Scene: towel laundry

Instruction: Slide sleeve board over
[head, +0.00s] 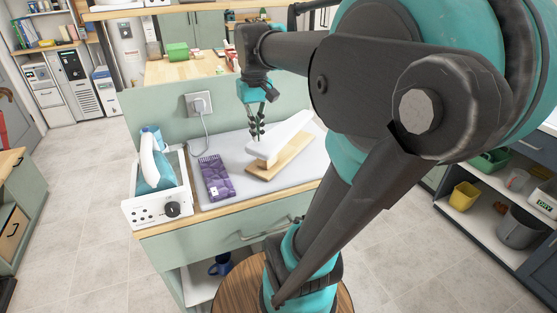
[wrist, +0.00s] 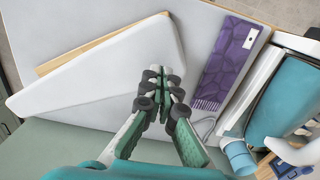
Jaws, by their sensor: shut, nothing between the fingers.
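The sleeve board, with a white padded top (head: 279,135) on a wooden base (head: 262,172), stands on the grey pad of the counter. In the wrist view its white top (wrist: 110,70) fills the left side, with a strip of wooden base (wrist: 75,55) showing behind. My gripper (head: 257,136) is shut and empty, pointing down just left of the board's far side. In the wrist view my gripper (wrist: 162,78) is beside the white top's edge; I cannot tell whether it touches.
A folded purple towel (head: 216,177) lies left of the board, also in the wrist view (wrist: 228,60). A cord runs to the wall socket (head: 199,103). The pad's right part is clear.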

